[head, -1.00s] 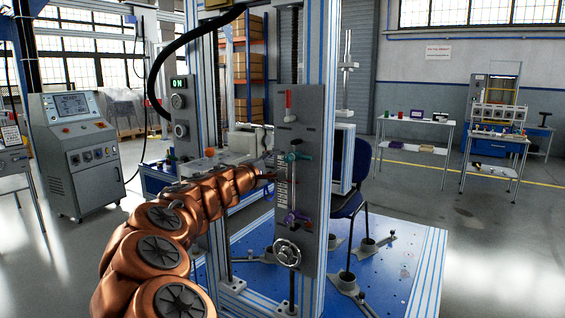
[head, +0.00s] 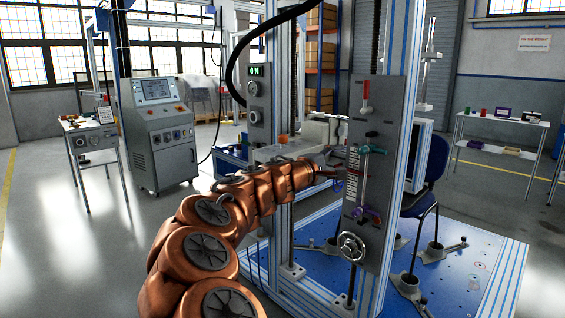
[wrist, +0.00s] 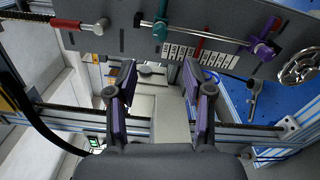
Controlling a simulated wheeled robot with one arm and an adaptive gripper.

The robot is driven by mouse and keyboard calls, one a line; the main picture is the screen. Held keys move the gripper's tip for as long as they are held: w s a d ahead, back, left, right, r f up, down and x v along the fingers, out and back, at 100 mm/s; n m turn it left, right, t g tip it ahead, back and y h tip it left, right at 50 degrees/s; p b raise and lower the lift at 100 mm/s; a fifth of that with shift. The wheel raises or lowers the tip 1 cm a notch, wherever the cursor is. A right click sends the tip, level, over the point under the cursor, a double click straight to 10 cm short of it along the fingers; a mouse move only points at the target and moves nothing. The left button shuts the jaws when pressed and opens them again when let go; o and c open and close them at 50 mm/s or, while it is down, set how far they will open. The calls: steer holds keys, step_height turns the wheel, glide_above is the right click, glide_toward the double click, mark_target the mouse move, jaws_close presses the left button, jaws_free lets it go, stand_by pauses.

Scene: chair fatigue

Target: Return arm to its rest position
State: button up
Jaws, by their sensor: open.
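My copper-coloured arm reaches from the bottom of the head view toward the grey control panel (head: 375,175) on the test frame. My gripper (wrist: 160,88) is open and empty in the wrist view, its two purple-padded fingers spread apart near the panel's edge. In the head view its tip is small and partly lost against the panel's left side. The panel carries a red handle (head: 365,97), a teal clamp (head: 371,149), a purple clamp (head: 366,213) and a handwheel (head: 351,247). In the wrist view the panel (wrist: 205,38) lies across the top, with the teal clamp (wrist: 160,31) above the fingers.
A blue chair (head: 430,180) stands behind the panel on the blue base plate (head: 470,262). A grey console (head: 158,130) and a small table (head: 88,128) stand at the left. A black cable (head: 240,62) hangs by the frame. Open floor lies at the lower left.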

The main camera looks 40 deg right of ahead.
steer(key=s+a+f+m+g+y, duration=0.1)
steer(key=s+a+f+m+y, duration=0.3)
steer(key=s+a+f, duration=0.45)
steer(key=s+a+f+m+y, duration=0.2)
steer(key=s+a+f+y, duration=0.35)
steer(key=a+f, duration=0.55)
steer(key=s+a+f+n+g+y, duration=0.1)
steer(key=s+a+f+y, duration=0.25)
steer(key=a, duration=0.55)
steer(key=s+a+f+n+g+y, duration=0.1)
steer(key=s+a+f+y, duration=0.2)
steer(key=a, duration=0.5)
steer(key=s+a+f+n+y, duration=0.1)
steer(key=s+a+f+y, duration=0.15)
steer(key=s+a, duration=0.45)
steer(key=s+a+p+v, duration=0.1)
steer(key=p+v, duration=1.1)
steer(key=s+a+p+v, duration=0.1)
steer(key=s+p+v, duration=0.1)
steer(key=p+v, duration=1)
step_height(320, 180, up, 2)
steer(key=shift+r+t, duration=0.1)
steer(key=shift+t, duration=0.2)
steer(key=shift+s+h, duration=0.1)
steer(key=shift+h, duration=0.15)
steer(key=shift+c, duration=0.3)
